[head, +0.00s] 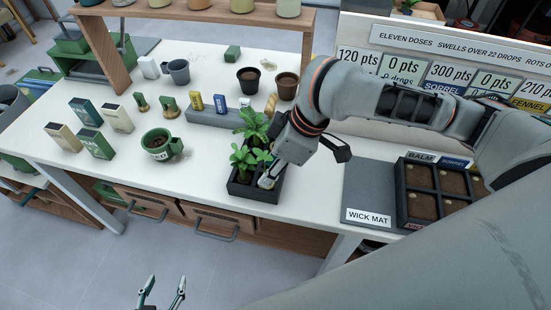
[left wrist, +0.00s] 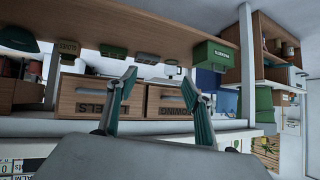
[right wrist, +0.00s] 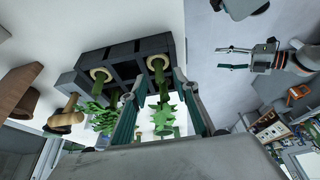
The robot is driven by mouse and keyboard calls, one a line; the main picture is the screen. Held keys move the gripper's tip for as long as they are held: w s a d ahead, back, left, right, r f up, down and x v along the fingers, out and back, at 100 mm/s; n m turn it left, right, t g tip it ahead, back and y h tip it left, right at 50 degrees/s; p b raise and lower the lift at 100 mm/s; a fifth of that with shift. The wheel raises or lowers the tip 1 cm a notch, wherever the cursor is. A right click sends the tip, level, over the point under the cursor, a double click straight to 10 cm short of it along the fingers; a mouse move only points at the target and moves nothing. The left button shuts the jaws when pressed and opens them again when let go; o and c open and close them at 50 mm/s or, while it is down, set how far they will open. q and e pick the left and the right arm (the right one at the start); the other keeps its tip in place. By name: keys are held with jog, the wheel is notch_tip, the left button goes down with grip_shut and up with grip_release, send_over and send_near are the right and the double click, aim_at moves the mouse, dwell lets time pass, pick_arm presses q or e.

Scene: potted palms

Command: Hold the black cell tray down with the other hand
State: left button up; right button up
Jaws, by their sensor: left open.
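The black cell tray (head: 238,190) stands near the table's front edge, with leafy green seedlings (head: 244,160) rising from it. In the right wrist view the tray (right wrist: 122,50) shows at the top, with stems in tan plugs. My right gripper (head: 270,180) is down at the tray's right side, partly hidden by its own wrist. In the right wrist view its fingers (right wrist: 156,92) are apart, with a green plant (right wrist: 163,117) showing between them. Contact cannot be told. My left gripper (head: 166,287) is open and empty, in front of the table and away from the tray.
A green mug (head: 158,145), seed boxes (head: 95,143) and dark pots (head: 248,80) stand on the table (head: 205,165). Drawers (head: 205,220) sit below. The table's front middle is clear.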

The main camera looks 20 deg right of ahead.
jog(key=shift+b+x, duration=0.3)
jog(key=shift+x, duration=0.7)
pick_arm(q)
jog(key=shift+w+f, duration=0.15)
jog(key=shift+w, duration=0.35)
pick_arm(e)
jog(key=shift+w+a+f, duration=0.1)
jog(key=shift+w+f, duration=0.05)
jog(key=shift+f, duration=0.1)
jog(key=c, duration=0.7)
pick_arm(q)
jog(key=shift+s, duration=0.1)
jog(key=shift+f, duration=0.1)
pick_arm(e)
grip_shut()
